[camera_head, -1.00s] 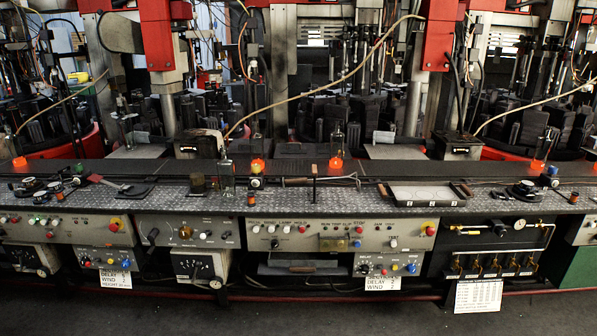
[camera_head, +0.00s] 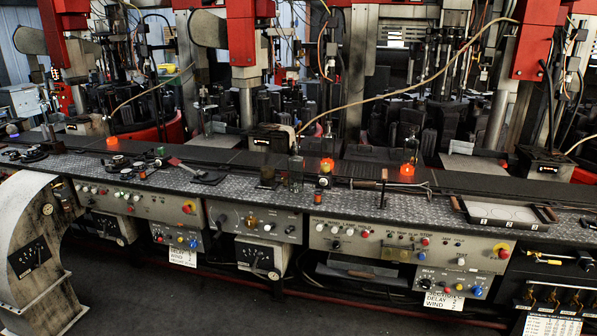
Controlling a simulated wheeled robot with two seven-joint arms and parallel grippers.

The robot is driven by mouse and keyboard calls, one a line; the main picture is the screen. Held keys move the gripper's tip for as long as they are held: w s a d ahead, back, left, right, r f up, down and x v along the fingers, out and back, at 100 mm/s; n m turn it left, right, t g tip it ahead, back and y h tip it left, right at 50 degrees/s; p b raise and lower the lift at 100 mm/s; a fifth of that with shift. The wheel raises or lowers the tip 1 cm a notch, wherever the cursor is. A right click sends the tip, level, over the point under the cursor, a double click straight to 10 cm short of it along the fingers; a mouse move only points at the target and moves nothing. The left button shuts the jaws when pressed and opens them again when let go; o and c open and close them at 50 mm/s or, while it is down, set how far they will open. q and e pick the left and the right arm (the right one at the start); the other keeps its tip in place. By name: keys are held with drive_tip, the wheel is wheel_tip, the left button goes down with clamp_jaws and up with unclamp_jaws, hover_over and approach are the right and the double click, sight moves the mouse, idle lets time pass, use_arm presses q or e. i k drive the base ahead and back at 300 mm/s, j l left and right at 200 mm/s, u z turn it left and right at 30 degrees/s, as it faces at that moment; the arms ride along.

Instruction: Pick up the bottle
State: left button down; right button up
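A clear glass bottle (camera_head: 296,174) stands upright on the grey tread-plate bench top, just left of the middle. Another clear glass bottle (camera_head: 410,150) stands on the dark conveyor strip to the right, with a glowing orange base. A smaller object with an orange-yellow glow (camera_head: 326,167) is between them; I cannot tell exactly what it is. Neither of my grippers shows in the head view.
The bench (camera_head: 226,191) runs across the view, with control panels (camera_head: 410,246) of knobs below its edge. A dark block (camera_head: 267,176) and a white tray (camera_head: 497,213) stand on it. A grey curved cabinet (camera_head: 32,235) is at lower left. The dark floor in front is clear.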

sight(296, 162)
drive_tip(key=i+l+u, duration=0.15)
drive_tip(key=i, duration=0.35)
drive_tip(key=i+l+u, duration=0.15)
drive_tip(key=i, duration=0.4)
drive_tip(key=i+l+u, duration=0.2)
drive_tip(key=i, duration=0.3)
drive_tip(key=i+l+u, duration=0.15)
drive_tip(key=i+l, duration=0.15)
drive_tip(key=i, duration=0.2)
